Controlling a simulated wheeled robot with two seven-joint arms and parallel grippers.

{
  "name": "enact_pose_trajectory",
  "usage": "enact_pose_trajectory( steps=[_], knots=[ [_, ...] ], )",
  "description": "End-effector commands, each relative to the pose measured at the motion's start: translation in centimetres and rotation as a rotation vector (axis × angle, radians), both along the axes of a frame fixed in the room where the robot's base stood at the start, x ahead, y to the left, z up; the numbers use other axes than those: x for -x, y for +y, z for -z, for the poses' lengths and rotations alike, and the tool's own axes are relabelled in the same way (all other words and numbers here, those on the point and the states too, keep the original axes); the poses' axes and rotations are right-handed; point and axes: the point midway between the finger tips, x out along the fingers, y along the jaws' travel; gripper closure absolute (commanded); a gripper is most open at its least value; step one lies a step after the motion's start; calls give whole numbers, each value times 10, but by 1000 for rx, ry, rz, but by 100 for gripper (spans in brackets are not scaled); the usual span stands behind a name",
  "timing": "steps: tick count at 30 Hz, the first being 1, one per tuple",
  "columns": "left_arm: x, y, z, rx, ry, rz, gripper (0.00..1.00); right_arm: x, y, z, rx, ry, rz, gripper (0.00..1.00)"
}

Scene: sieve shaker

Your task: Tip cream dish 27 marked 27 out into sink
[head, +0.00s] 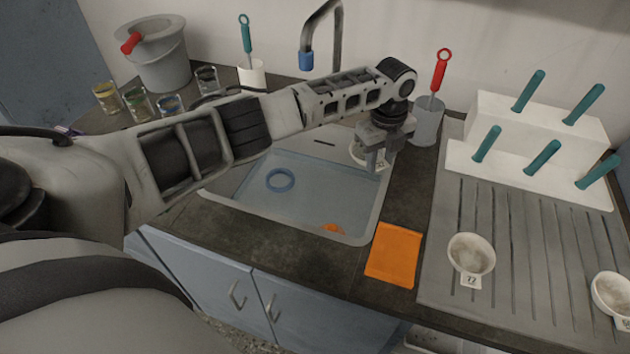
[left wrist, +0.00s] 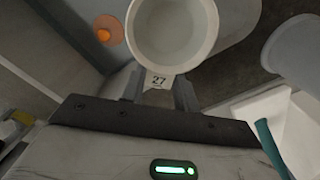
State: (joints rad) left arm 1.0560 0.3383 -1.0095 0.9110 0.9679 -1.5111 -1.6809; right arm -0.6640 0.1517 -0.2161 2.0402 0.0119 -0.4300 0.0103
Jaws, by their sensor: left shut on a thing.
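My left gripper (head: 378,158) is shut on cream dish 27 (head: 358,152), at the right side of the sink (head: 374,212). In the head view the gripper hides much of the dish. In the left wrist view the dish (left wrist: 172,62) shows as a round cream bowl with a "27" tag between the fingers (left wrist: 159,92). I look into its open mouth; I cannot tell what is inside. The sink holds bluish water, a blue ring (head: 280,180) and an orange item (head: 333,229). My right gripper is not in view.
Two similar dishes, one tagged apparently 77 (head: 470,253) and one at the right edge (head: 612,293), stand on the ribbed drainboard (head: 510,270). An orange cloth (head: 394,254) lies beside the sink. A grey cup (head: 426,122) and a tap (head: 338,35) stand behind.

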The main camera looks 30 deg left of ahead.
Motion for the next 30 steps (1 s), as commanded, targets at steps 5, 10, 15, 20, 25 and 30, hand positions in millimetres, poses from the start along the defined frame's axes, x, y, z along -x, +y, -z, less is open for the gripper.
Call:
enact_pose_trajectory(
  steps=[5,10,15,20,25,30],
  knots=[
    [5,3,-1,23,-40,0,96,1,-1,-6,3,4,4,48],
    [7,5,2,35,-58,0,96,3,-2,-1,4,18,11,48],
    [10,6,3,46,-77,1,96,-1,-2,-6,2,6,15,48],
    [12,8,3,57,-96,0,96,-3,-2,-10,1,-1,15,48],
    [14,9,5,70,-115,1,96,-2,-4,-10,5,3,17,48],
    [17,10,6,82,-135,2,96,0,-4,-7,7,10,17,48]
  ],
)
